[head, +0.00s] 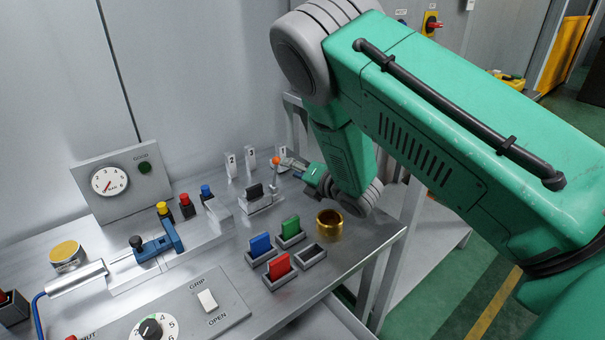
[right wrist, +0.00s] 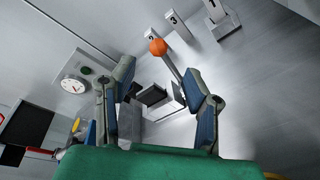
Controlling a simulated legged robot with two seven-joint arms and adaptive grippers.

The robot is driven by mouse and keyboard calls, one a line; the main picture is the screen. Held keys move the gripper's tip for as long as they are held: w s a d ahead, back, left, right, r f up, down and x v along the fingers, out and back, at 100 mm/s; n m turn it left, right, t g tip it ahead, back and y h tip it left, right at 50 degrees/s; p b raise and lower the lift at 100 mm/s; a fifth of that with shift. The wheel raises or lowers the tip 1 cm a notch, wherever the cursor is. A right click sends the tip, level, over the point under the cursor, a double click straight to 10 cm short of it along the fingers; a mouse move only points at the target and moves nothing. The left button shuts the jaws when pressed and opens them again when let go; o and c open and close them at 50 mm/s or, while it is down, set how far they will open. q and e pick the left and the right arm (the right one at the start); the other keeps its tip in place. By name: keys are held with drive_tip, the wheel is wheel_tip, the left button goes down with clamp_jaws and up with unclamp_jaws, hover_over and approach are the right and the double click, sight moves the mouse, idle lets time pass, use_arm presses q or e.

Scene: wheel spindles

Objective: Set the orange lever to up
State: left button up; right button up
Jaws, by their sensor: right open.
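The orange lever's round knob (head: 276,160) is at the back of the bench, near the plate marked 1. In the right wrist view the orange knob (right wrist: 158,46) tops a thin metal shaft. The shaft's lower part is partly hidden behind a finger there. My right gripper (head: 287,164) is right beside the knob, reaching in from the right. In the right wrist view its two fingers (right wrist: 160,70) are spread, and the knob shows between and beyond their tips. I cannot tell whether a finger touches the lever. My left gripper is not in view.
A dark rocker switch (head: 255,191) sits just left of the lever. Blue (head: 260,245), green (head: 290,227) and red (head: 279,267) blocks stand in holders in front. A brass cup (head: 329,224) stands close below my right wrist. A gauge panel (head: 120,180) is at the left.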

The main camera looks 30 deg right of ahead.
drive_tip(key=shift+v, duration=2.3)
drive_tip(key=shift+a, duration=0.1)
